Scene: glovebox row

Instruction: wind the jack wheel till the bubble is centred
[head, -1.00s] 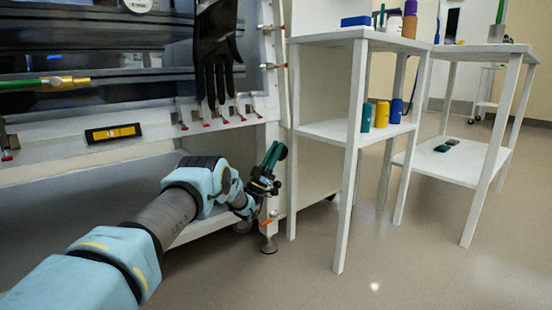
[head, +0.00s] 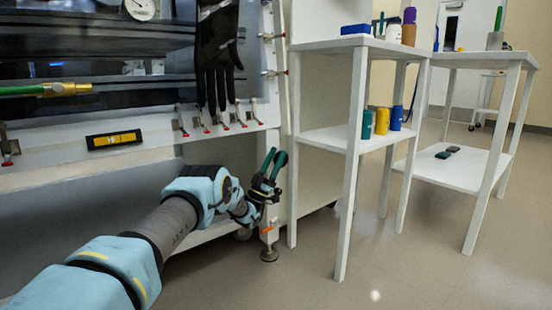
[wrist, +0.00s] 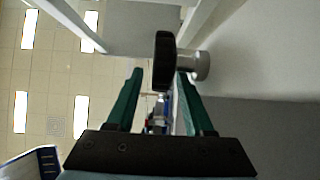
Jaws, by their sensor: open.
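The level (head: 114,139) is a yellow vial in a black frame on the white front ledge. The bubble is too small to place. The jack wheel (wrist: 165,60) is a black disc seen edge-on in the wrist view, with a silver hub on its right. It also shows small and dark in the head view (head: 282,158), by the cabinet's corner leg. My gripper (head: 275,157) has green fingers and is open at the wheel. In the wrist view the wheel lies at the fingertips (wrist: 160,73), between them and nearer the right one. I cannot tell whether they touch.
An orange-marked foot (head: 269,254) stands on the floor below my gripper. A white shelf table (head: 330,138) stands close on the right, holding several bottles. A black glove (head: 217,60) hangs above. A brass-ended green hose (head: 65,89) is at left. Floor in front is clear.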

